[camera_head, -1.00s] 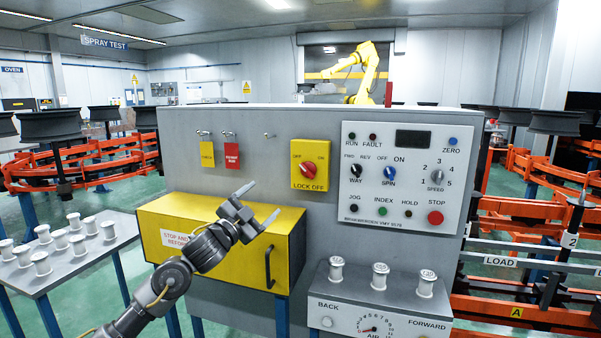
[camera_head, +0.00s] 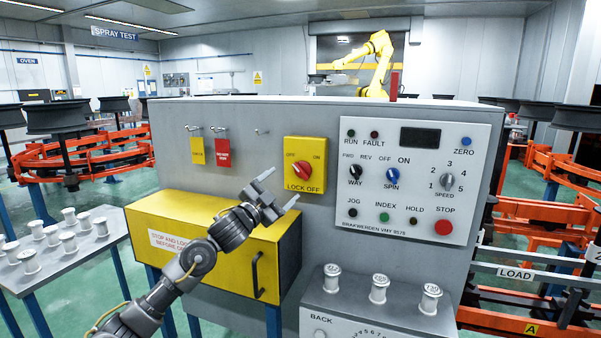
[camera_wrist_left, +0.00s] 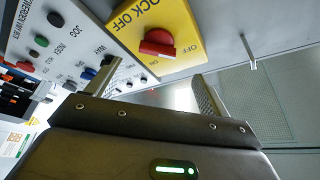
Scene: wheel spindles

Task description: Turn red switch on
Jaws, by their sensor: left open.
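The red switch (camera_head: 301,169) is a rotary knob on a yellow plate (camera_head: 305,150) marked OFF, ON and LOCK OFF, on the grey cabinet's front. Its grip lies on a slant, its exact setting hard to read. My left gripper (camera_head: 280,186) is open and empty, in front of the panel just below and left of the switch. In the left wrist view the red switch (camera_wrist_left: 157,44) shows above and between the two fingers (camera_wrist_left: 150,92), apart from them. My right gripper does not show.
A white control panel (camera_head: 412,230) with knobs and buttons is right of the switch. Yellow and red tags (camera_head: 222,153) hang on hooks to the left. A yellow box (camera_head: 184,203) with a black handle juts out below my left gripper. Several white spindles (camera_head: 378,288) stand on the lower ledge.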

